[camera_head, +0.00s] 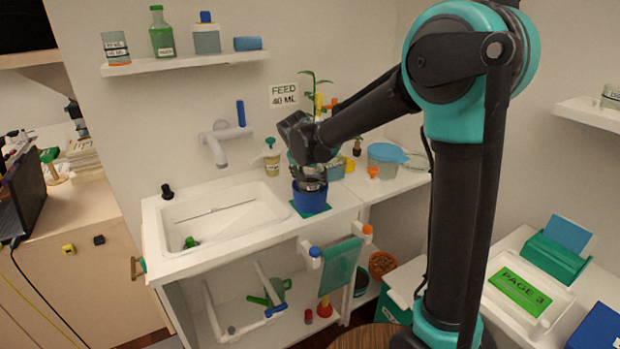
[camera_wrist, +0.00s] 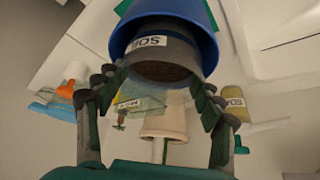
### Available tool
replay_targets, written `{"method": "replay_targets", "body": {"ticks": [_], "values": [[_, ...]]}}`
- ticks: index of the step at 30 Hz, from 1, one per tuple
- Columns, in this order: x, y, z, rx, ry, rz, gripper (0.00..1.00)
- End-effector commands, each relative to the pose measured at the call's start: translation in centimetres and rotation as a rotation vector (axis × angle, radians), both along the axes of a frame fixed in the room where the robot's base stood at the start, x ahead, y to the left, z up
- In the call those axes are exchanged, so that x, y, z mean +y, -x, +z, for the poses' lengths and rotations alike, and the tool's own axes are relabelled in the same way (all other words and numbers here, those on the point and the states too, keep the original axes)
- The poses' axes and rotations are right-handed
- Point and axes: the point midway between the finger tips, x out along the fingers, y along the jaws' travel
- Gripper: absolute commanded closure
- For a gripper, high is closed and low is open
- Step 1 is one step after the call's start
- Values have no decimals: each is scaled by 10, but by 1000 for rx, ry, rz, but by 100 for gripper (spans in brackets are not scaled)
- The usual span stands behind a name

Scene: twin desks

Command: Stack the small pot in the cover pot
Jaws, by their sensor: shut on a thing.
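The blue cover pot (camera_head: 309,199) stands upright on a green mat (camera_head: 325,212) at the right of the sink counter. It also shows at the top of the wrist view (camera_wrist: 190,12). The small grey pot (camera_wrist: 175,57), with a white label and dark soil inside, sits at the mouth of the cover pot, its lower part hidden by the blue wall. My gripper (camera_wrist: 158,88) has its fingers on either side of the small pot's rim and is shut on it. In the head view my gripper (camera_head: 310,172) is directly above the cover pot. How deep the small pot sits is unclear.
A white sink basin (camera_head: 218,214) lies left of the cover pot. A yellowish bottle (camera_head: 272,160) stands behind, and a blue-lidded tub (camera_head: 386,160) stands to the right. A plant (camera_head: 313,92) rises behind my gripper. A green towel (camera_head: 341,262) hangs below the counter.

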Motion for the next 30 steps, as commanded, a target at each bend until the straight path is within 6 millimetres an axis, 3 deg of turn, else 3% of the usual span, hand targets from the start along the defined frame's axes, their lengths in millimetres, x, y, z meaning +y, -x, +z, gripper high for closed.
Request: {"method": "replay_targets", "body": {"ticks": [15,16,21,30], "values": [[0,0,-7,0,0,0,88],[0,0,-7,0,0,0,30],[0,0,-7,0,0,0,11],[0,0,-7,0,0,0,11]]}}
